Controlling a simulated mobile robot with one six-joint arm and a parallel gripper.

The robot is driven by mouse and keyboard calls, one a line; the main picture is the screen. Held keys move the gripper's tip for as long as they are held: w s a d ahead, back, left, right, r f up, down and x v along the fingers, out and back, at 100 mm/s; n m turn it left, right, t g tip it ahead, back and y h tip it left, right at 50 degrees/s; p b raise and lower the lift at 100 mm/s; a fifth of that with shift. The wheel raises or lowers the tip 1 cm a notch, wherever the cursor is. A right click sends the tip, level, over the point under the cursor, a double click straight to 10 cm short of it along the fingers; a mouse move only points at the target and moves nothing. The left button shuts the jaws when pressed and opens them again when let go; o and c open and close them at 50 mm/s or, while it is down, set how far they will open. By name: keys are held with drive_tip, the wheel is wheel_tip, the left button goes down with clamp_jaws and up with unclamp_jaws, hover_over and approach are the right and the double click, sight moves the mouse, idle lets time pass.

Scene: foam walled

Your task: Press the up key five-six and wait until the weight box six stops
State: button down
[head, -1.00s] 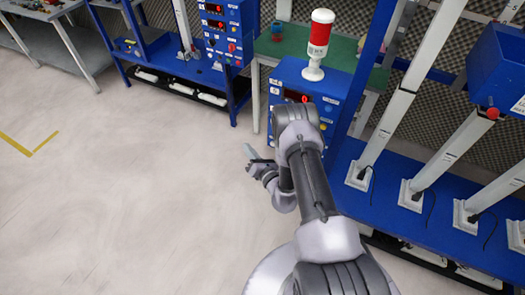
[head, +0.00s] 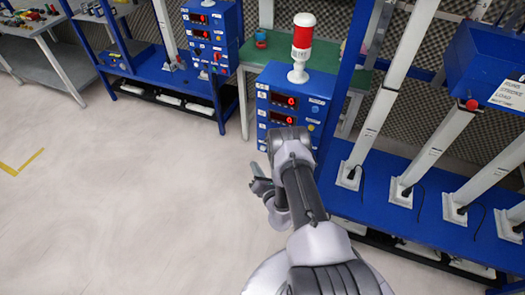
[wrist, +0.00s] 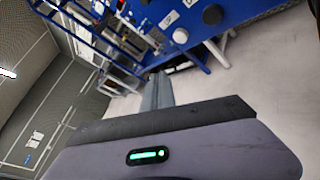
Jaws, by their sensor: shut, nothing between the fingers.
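A blue control panel (head: 268,86) stands near the centre of the head view, with two red displays, each seeming to read 0, and small buttons beside them. My arm hides its lower part, and I cannot read which key is five-six. My gripper (head: 257,175) is shut and empty, in front of and below the panel's left side, apart from it. In the wrist view my gripper (wrist: 158,92) points towards the floor and a blue panel. A blue box (head: 485,62) with a label hangs at the right of the head view; I cannot tell whether it is weight box six.
A red and white signal lamp (head: 302,47) stands on the panel. Blue racks with white columns (head: 372,122) fill the right side. Another blue panel (head: 212,42) and a grey workbench (head: 45,62) are at the back left.

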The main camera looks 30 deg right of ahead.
sight(263, 148)
drive_tip(key=shift+w+d+b, duration=0.65)
drive_tip(key=shift+w+d, duration=0.2)
drive_tip(key=shift+d, duration=0.25)
drive_tip(key=shift+w+d+b, duration=0.6)
drive_tip(key=shift+w+d, duration=0.25)
drive_tip(key=shift+d, duration=0.2)
drive_tip(key=shift+w+d, duration=0.1)
drive_tip(key=shift+d, duration=0.05)
drive_tip(key=shift+w+d+b, duration=0.15)
drive_tip(key=shift+d+b, duration=0.05)
drive_tip(key=shift+b, duration=0.2)
